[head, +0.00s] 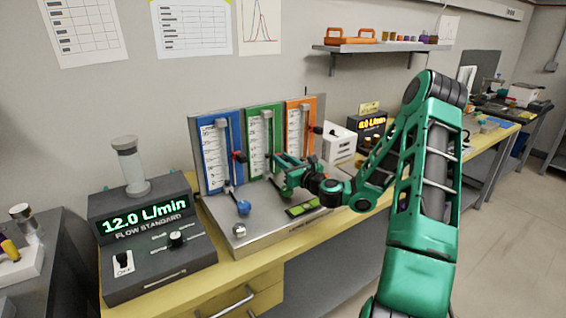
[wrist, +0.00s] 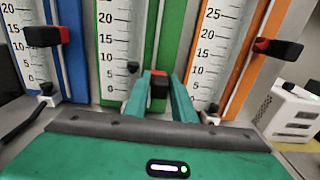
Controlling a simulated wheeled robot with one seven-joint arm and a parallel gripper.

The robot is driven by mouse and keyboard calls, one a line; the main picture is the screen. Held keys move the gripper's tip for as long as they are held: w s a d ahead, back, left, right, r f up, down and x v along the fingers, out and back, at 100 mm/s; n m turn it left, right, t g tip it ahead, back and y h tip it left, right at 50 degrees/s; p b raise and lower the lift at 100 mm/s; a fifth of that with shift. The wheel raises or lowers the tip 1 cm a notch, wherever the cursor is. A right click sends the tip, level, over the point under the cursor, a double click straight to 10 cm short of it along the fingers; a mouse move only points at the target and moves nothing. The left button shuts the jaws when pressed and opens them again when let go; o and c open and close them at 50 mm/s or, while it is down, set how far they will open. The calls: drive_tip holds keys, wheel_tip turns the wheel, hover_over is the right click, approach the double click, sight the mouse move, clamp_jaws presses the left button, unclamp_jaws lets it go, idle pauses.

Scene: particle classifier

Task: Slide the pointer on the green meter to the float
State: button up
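The green meter (head: 261,117) is the middle of three upright panels; its white scale and tube also show in the wrist view (wrist: 113,35). A small dark float (wrist: 133,67) sits in its tube, a little above the low end of the scale. The green meter's pointer (wrist: 159,79) is a black block with red, to the right of the tube and slightly lower than the float in the picture. My gripper (head: 279,165) is at this panel. In the wrist view its two green fingers (wrist: 160,92) flank the pointer closely and appear shut on it.
A blue meter (head: 212,150) stands left and an orange meter (head: 312,115) right, each with a protruding black-and-red pointer. The metal base (head: 270,236) carries a blue knob (head: 244,208). A flow standard (head: 150,235) reading 12.0 L/min stands left.

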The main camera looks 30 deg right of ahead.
clamp_jaws()
drive_tip(key=shift+r, duration=1.05)
drive_tip(key=shift+o, duration=1.3)
unclamp_jaws()
drive_tip(key=s, duration=1)
drive_tip(key=shift+s+d, duration=0.2)
drive_tip(key=shift+s, duration=0.15)
drive_tip(key=shift+s+f, duration=0.1)
